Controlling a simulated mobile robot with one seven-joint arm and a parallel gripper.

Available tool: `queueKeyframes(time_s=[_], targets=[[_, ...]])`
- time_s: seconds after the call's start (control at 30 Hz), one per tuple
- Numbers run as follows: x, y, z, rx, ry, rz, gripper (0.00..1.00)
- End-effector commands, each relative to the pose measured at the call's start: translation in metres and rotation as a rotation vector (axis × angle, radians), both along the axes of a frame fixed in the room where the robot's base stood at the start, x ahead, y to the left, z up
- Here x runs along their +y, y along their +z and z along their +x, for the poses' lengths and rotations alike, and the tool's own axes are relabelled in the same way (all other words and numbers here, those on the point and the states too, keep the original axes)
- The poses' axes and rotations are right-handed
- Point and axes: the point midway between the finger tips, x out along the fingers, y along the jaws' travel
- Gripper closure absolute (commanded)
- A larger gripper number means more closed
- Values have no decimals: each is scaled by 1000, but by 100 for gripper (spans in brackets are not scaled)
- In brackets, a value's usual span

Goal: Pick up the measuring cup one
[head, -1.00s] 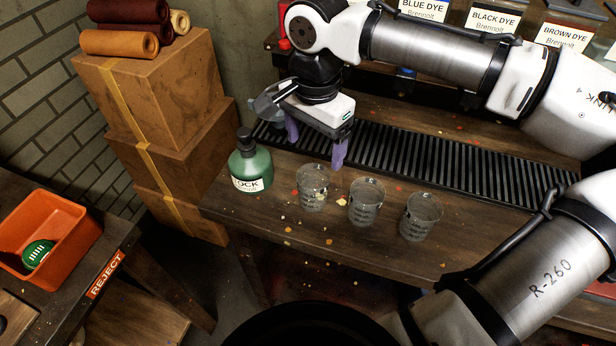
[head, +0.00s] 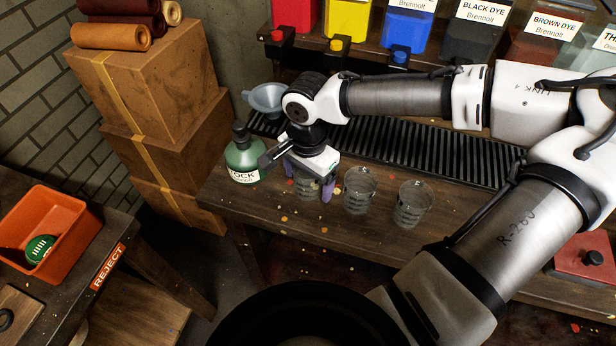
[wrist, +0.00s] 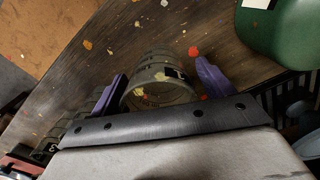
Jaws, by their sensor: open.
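Three clear measuring cups stand in a row on the wooden bench. The leftmost measuring cup (head: 306,186) is partly hidden by my gripper (head: 309,188) in the head view. The middle cup (head: 360,191) and the right cup (head: 411,205) stand to its right. My gripper is open, with its purple fingers on either side of the leftmost cup. In the wrist view the cup (wrist: 160,82) sits between the two fingers (wrist: 158,88), its rim close to the palm. I cannot tell whether either finger touches it.
A green stock bottle (head: 244,158) stands just left of the leftmost cup. A grey funnel (head: 266,98) and a slatted drain (head: 420,158) lie behind. Dye containers (head: 408,30) line the back. An orange reject bin (head: 40,235) is at far left.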

Motion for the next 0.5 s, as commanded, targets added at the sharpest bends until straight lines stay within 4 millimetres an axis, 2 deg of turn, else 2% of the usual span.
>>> queueKeyframes(time_s=[0.13, 0.37, 0.5], targets=[[0, -11, 0, 0, 1, 0, 20], [0, -13, 0, -1, 1, 1, 20], [0, -13, 0, -1, 1, 1, 37]])
